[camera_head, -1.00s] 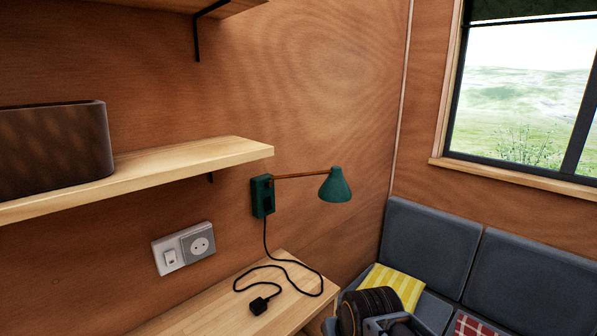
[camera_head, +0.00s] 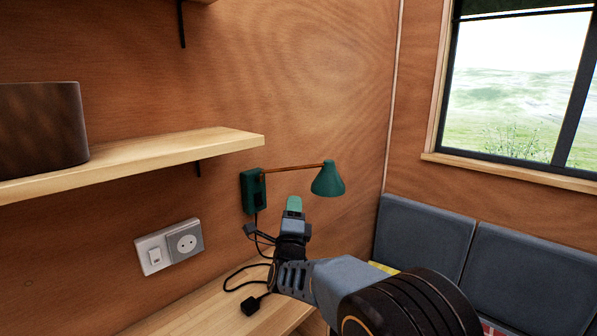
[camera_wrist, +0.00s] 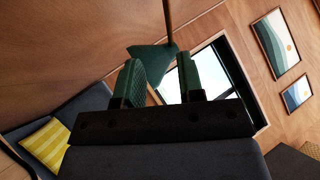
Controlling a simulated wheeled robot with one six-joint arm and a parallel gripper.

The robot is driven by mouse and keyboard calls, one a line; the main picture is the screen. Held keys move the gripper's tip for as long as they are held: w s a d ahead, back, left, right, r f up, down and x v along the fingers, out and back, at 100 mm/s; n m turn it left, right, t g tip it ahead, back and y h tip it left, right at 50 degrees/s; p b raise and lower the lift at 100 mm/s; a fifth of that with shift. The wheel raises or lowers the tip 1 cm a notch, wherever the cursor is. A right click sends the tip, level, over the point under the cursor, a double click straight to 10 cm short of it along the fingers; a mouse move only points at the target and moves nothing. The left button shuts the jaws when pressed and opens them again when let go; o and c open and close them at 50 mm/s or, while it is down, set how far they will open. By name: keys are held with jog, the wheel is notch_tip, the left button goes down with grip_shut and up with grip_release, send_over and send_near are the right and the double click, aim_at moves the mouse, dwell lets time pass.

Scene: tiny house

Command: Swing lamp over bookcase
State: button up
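The green wall lamp has a dark green wall box (camera_head: 253,191), a thin brown arm (camera_head: 292,168) and a conical shade (camera_head: 328,180). The arm points right along the wall, with the shade at its end. My gripper (camera_head: 294,204) is raised below the lamp arm, between box and shade, apart from the wall box. In the wrist view my gripper (camera_wrist: 163,80) is open, its two green fingers apart, and the lamp shade (camera_wrist: 150,56) shows beyond them, nearer the left finger. The bookcase cannot be made out; a wooden desk or cabinet top (camera_head: 205,305) lies below the lamp.
A wooden shelf (camera_head: 150,150) holding a dark box (camera_head: 42,128) juts out left of the lamp. A switch and socket (camera_head: 168,246) are on the wall. A black plug (camera_head: 250,306) and cord lie on the top. Grey cushions (camera_head: 425,235) stand below the window (camera_head: 520,90).

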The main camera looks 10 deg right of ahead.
aim_at(299, 168)
jog(key=shift+m+h, duration=0.5)
jog(key=shift+m, duration=0.2)
jog(key=shift+s+r+p+x, duration=0.15)
jog(key=shift+p+x, duration=1.3)
jog(key=shift+x, duration=2)
jog(key=shift+s+r+p+x, duration=0.15)
jog(key=shift+p+x, duration=1.25)
jog(key=shift+x, duration=2.05)
jog(key=shift+w, duration=0.1)
grip_shut()
